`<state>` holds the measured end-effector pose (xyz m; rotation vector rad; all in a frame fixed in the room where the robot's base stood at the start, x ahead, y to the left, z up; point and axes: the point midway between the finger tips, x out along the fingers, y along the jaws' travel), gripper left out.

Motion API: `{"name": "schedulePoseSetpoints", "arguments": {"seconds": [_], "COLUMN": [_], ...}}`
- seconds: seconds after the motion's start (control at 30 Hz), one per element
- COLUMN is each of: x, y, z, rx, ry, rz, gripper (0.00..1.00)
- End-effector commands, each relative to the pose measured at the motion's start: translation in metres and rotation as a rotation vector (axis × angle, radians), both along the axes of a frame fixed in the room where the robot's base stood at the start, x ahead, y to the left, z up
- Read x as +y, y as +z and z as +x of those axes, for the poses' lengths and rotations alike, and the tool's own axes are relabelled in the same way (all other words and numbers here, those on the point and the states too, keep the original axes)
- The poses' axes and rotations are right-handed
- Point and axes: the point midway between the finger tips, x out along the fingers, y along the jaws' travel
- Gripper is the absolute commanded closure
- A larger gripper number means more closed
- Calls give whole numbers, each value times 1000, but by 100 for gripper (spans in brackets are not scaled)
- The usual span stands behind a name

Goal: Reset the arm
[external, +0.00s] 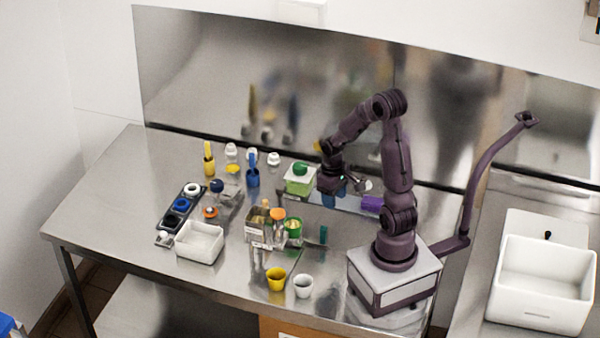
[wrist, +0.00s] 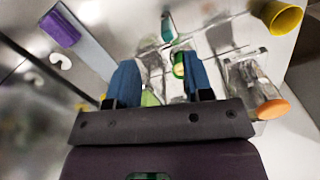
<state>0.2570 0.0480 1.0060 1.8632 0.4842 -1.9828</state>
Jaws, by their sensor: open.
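My gripper (external: 329,199) hangs from my bent arm over the back right part of the steel table, right of a green-lidded container (external: 300,180). In the wrist view its two blue fingers (wrist: 163,80) are spread apart, with nothing visible held between them. Past the fingers, the wrist view shows a green-rimmed cup (wrist: 180,66), a teal item (wrist: 168,28) and a clear container with an orange lid (wrist: 272,109). I cannot tell the exact height of the fingertips above the table.
A purple block (external: 372,203) lies right of my gripper. A yellow cup (external: 276,278) and white cup (external: 303,286) stand near the front edge. A white bin (external: 200,242), a dark ring tray (external: 182,210) and several bottles occupy the left. A steel backsplash (external: 330,85) rises behind.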

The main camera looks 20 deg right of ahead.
Motion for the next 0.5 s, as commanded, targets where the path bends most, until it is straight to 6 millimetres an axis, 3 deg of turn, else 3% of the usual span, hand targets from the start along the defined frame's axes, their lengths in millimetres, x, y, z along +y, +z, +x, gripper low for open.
{"name": "schedulePoseSetpoints", "arguments": {"seconds": [0.3, 0.5], "x": [-32, -43], "y": [98, 144], "z": [-30, -52], "rx": [-235, -411], "ry": [-366, -485], "rz": [28, 105], "gripper": [53, 53]}}
